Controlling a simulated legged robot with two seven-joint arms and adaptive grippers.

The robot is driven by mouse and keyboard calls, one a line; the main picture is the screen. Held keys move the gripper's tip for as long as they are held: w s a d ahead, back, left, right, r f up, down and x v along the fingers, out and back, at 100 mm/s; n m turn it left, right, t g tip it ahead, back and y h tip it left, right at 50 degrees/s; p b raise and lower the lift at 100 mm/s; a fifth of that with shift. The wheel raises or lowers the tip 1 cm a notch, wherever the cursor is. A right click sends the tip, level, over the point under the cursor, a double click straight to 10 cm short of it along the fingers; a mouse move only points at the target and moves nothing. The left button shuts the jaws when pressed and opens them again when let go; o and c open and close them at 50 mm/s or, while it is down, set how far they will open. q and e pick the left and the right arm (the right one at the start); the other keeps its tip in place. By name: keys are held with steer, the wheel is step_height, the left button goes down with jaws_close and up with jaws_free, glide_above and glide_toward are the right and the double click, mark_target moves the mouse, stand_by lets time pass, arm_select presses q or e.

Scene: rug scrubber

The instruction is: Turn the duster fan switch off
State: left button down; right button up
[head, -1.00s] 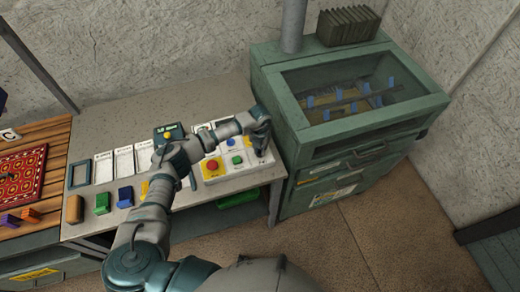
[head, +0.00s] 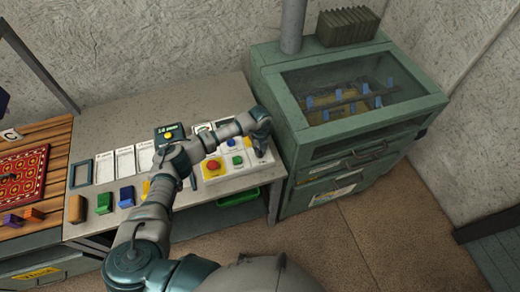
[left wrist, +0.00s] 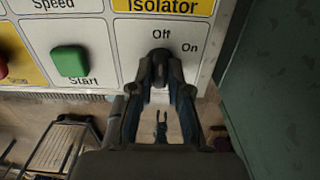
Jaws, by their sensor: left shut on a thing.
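The control panel (head: 215,172) lies at the right end of the bench, with a red button (head: 213,165) and a green Start button (head: 237,160). In the left wrist view, a black rotary knob (left wrist: 160,66) sits below the yellow Isolator label (left wrist: 165,7). "Off" is printed just above the knob and "On" to its upper right. The knob stands roughly upright in the picture, below "Off". My left gripper (left wrist: 160,80) is shut on this knob, with a finger on each side. In the head view my left gripper (head: 262,140) hides the knob. My right gripper is not in view.
A green machine (head: 285,160) with a glazed top and blue pieces inside stands right beside the panel. Cards and colored blocks (head: 103,203) lie on the bench (head: 120,110). A red rug (head: 20,175) lies at the left. The floor in front is clear.

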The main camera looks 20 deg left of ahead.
mark_target(260, 151)
arm_select(q)
steer(key=shift+w+r, duration=0.15)
steer(key=c, duration=1.1)
jaws_free()
step_height(260, 151, up, 12)
steer(key=shift+f, duration=0.15)
steer(key=shift+f, duration=0.1)
